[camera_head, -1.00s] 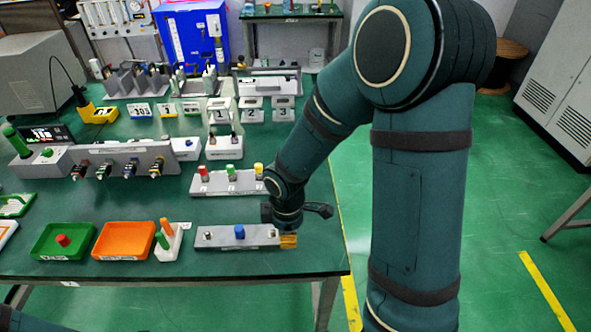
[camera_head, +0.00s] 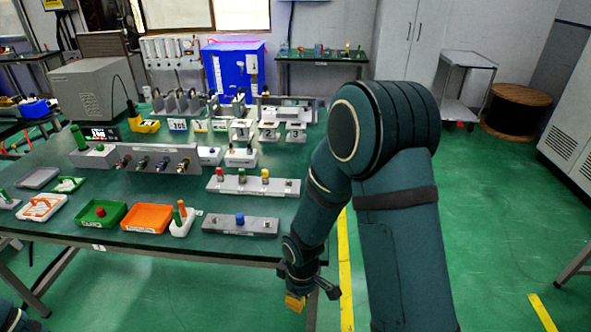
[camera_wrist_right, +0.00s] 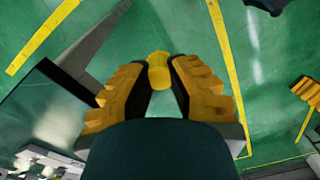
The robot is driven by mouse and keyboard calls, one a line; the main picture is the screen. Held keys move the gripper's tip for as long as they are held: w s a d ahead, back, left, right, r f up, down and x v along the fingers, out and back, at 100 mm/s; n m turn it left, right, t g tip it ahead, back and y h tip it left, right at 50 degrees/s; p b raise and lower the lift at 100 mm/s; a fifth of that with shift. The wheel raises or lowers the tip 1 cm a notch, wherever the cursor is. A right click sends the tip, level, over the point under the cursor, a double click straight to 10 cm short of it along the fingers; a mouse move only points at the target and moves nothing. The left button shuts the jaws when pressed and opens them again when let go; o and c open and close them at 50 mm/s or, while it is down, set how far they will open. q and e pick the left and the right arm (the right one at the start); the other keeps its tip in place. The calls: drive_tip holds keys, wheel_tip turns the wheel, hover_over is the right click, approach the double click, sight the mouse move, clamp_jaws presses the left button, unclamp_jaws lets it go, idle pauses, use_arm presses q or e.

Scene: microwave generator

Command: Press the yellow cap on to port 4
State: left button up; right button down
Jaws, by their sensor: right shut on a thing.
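My right gripper (camera_head: 295,302) hangs past the right front edge of the table, below tabletop height in the picture. In the right wrist view its fingers (camera_wrist_right: 159,75) are shut on a small yellow cap (camera_wrist_right: 158,62), with the floor behind it. A grey block (camera_head: 222,227) near the front edge carries a blue cap (camera_head: 240,218) between bare ports. A second grey block (camera_head: 228,187) behind it carries red (camera_head: 219,172), green (camera_head: 242,175) and yellow (camera_head: 265,174) caps, with a bare port (camera_head: 289,183) at its right end. Port numbers are unreadable. My left gripper is out of view.
A green tray (camera_head: 83,222), an orange tray (camera_head: 128,226) and a white holder (camera_head: 189,229) stand left of the front block. A long grey panel (camera_head: 180,149) with connectors lies behind. Open floor (camera_head: 480,210) is to the table's right.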

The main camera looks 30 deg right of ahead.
drive_tip(key=a+f+m, duration=0.3)
drive_tip(key=f+m, duration=0.4)
drive_tip(key=f, duration=0.4)
drive_tip(key=shift+w+f, duration=0.2)
drive_tip(key=shift+f, duration=0.15)
drive_tip(key=shift+s, duration=0.15)
